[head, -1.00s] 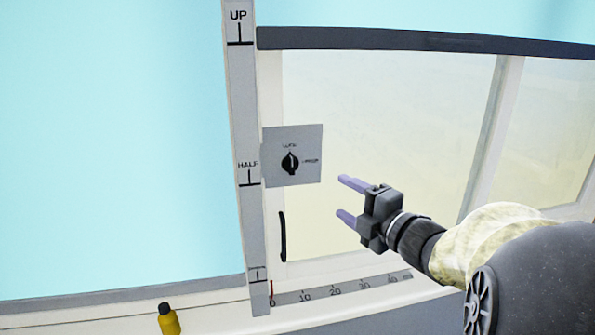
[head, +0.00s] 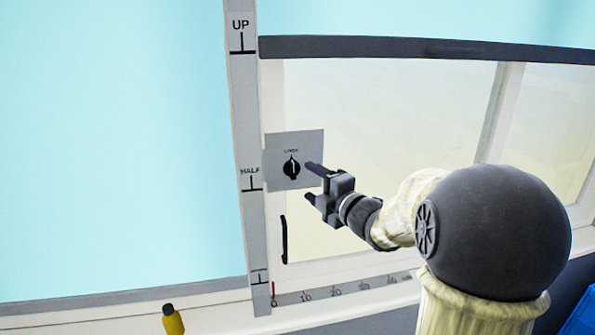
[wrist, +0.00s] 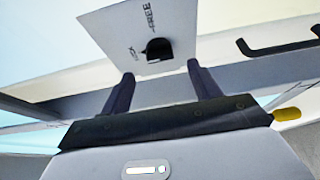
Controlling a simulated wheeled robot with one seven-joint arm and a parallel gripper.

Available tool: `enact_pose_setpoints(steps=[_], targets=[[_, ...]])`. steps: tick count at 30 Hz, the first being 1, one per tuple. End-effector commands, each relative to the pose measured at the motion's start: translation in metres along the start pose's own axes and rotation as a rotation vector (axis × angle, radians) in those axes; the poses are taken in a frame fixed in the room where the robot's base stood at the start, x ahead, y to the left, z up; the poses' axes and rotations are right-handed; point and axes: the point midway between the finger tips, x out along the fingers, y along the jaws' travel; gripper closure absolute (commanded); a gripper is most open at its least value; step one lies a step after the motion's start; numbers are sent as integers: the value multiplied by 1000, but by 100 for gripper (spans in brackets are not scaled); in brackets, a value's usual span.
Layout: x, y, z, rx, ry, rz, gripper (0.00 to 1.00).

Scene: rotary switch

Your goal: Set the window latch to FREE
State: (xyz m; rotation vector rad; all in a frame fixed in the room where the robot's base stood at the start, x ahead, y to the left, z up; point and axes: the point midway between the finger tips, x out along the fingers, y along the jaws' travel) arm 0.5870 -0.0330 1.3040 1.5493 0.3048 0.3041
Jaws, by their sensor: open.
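The window latch is a black rotary knob (head: 291,168) on a square grey plate (head: 275,143) fixed to the window frame. Its white pointer line stands upright toward the upper label, which looks like LOCK. In the wrist view the knob (wrist: 158,49) sits on the plate (wrist: 112,31), with the FREE label beside it. My gripper (head: 310,181) is open and empty, just right of the plate in the head view. In the wrist view its two fingers point at the plate with the knob between and beyond their tips, apart from them. The head view hides the right-hand label behind a finger.
A black window handle (head: 284,240) is below the plate and also shows in the wrist view (wrist: 275,48). A vertical scale strip (head: 243,110) stands left of the plate. A yellow bottle-like object (head: 172,319) is at the lower left. A blue object (head: 581,316) is at the lower right.

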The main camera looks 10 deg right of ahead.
Motion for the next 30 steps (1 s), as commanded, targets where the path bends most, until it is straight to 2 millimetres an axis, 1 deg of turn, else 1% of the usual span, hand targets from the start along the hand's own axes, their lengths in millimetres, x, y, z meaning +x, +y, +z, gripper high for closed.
enact_pose_setpoints(steps=[1, 3, 6, 9, 13, 21, 23, 24, 28, 30], targets=[[10, 2, -1, 2, 4, -2, 38], [23, 2, -2, 1, 5, -2, 38], [40, 2, -4, 2, 8, -2, 38], [52, 1, -4, 2, 8, -1, 38], [60, 1, -5, 0, 9, 0, 38], [61, 0, -4, 0, 6, -1, 38], [61, 0, -4, 0, 6, -1, 50], [61, 0, -4, 0, 6, -1, 58], [60, 0, -3, 0, 5, -1, 83], [60, 0, -3, 0, 5, -1, 83]])
